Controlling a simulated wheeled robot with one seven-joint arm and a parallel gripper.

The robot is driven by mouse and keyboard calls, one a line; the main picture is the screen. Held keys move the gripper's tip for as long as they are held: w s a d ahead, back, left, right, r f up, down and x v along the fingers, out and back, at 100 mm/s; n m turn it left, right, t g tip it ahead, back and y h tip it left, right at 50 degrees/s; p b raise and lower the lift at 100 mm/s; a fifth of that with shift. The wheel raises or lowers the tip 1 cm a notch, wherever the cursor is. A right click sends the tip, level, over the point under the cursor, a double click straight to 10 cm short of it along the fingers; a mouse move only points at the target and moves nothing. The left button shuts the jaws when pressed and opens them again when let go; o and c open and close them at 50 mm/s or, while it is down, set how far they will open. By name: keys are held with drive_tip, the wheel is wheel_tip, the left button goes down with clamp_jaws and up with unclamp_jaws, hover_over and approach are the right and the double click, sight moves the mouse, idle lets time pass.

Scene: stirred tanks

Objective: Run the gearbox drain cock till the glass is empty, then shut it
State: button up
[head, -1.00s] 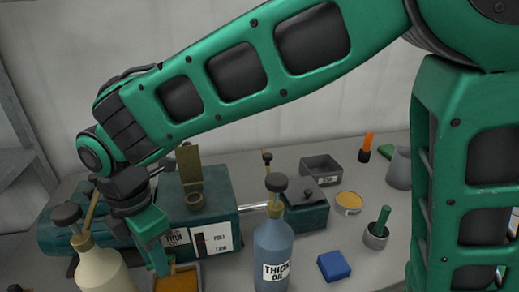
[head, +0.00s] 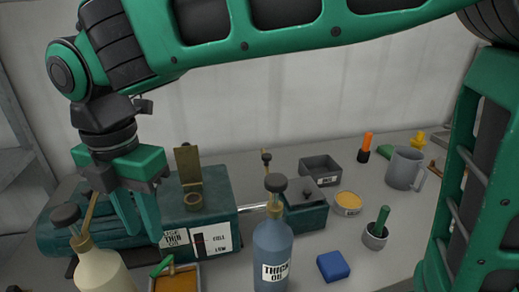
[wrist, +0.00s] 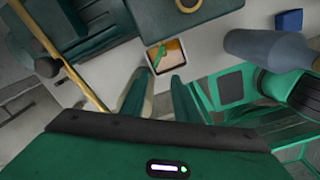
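The teal gearbox (head: 225,205) stands on the bench, its brass lid raised. Its front has a white FULL/LOW plate (head: 216,239) beside a dark sight glass (head: 198,246); the level in the glass is too small to read. The drain cock's green handle (head: 162,266) shows low at the gearbox front, over a tray (head: 198,277) holding amber oil. The handle also shows over the tray in the wrist view (wrist: 157,57). My gripper (head: 140,228) is above and left of the cock, apart from it, pointing down. Its fingers are apart with nothing between them (wrist: 160,97).
A cream pump bottle (head: 100,272) stands close left of the tray. A blue THICK OIL bottle (head: 272,255) stands to its right. A blue block (head: 333,266), a small pot (head: 375,237) and a grey jug (head: 404,168) are farther right.

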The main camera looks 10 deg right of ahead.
drive_tip(key=w+d+r+m+t, duration=0.1)
drive_tip(key=w+d+r+m, duration=0.1)
drive_tip(key=d, duration=0.8)
drive_tip(key=w+d+r+m+t+y, duration=0.1)
drive_tip(key=w+d+r+m, duration=0.1)
drive_tip(key=d+r, duration=0.4)
drive_tip(key=shift+w+d+r+m+t+y, duration=0.25)
drive_tip(key=shift+d+m, duration=0.65)
drive_tip(key=shift+d, duration=1.85)
drive_tip(key=shift+s+a, duration=0.1)
drive_tip(key=shift+a, duration=0.05)
